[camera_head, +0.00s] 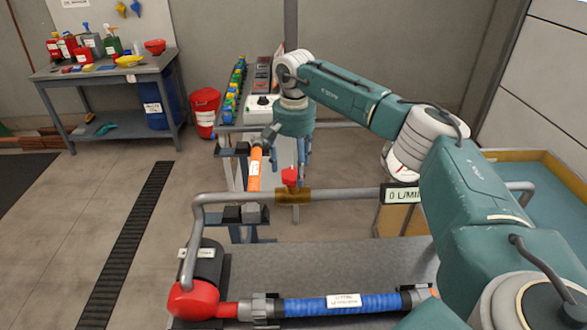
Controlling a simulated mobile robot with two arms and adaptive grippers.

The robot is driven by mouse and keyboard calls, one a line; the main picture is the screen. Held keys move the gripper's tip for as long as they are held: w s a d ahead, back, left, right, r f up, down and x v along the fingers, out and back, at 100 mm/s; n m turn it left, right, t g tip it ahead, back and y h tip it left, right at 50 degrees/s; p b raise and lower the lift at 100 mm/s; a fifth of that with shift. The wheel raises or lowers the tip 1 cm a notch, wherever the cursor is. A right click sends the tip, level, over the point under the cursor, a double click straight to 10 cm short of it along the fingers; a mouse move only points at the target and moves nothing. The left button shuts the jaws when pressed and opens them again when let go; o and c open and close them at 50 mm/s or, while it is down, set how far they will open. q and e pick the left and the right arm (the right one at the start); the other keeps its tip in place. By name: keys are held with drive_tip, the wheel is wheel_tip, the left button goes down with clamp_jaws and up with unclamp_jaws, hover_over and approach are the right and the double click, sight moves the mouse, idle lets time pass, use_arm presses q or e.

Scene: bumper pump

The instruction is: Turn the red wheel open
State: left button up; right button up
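The red wheel (290,176) is a small red handle on top of a brass valve body (294,196), set in a grey horizontal pipe near the middle of the head view. My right arm reaches in from the right, and its wrist hangs above and beyond the valve. My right gripper (293,163) points down just over the wheel, with its dark fingers apart. Whether a finger touches the wheel cannot be told. My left gripper is out of view.
An orange labelled hose (254,170) stands left of the valve. A blue hose (341,304) and a red pump end (194,299) lie in front on the grey bench (330,260). A flow display (402,195) is to the right. A red bucket (205,110) stands behind.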

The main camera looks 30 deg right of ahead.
sight(294, 170)
drive_tip(key=shift+f, duration=0.15)
drive_tip(key=shift+a+r, duration=0.1)
drive_tip(key=shift+r, duration=0.15)
wheel_tip(294, 170, up, 12)
drive_tip(key=shift+f, duration=0.25)
